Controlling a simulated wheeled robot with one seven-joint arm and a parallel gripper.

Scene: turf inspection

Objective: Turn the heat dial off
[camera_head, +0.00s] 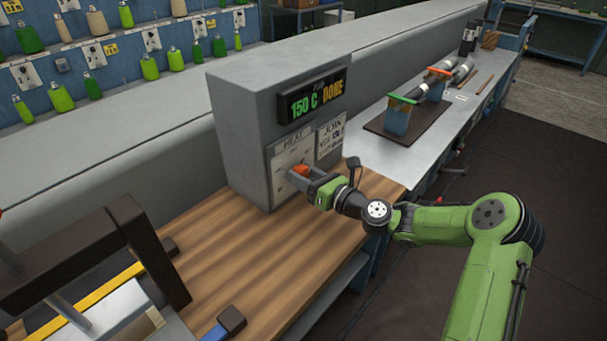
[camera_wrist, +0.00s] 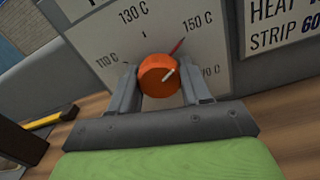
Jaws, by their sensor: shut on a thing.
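The heat dial is an orange round knob (camera_wrist: 159,75) on a pale panel marked 110 C, 130 C, 150 C and 170 C. The knob also shows at the panel in the head view (camera_head: 301,170). My gripper (camera_wrist: 160,84) has one finger on each side of the knob and is shut on it. In the head view my gripper (camera_head: 306,177) reaches the panel from the right. The display (camera_head: 318,97) above reads 150 C and DONE.
The grey housing (camera_head: 240,140) stands on a wooden bench top (camera_head: 250,243). A dark frame (camera_head: 150,250) with a yellow strip stands at the lower left.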

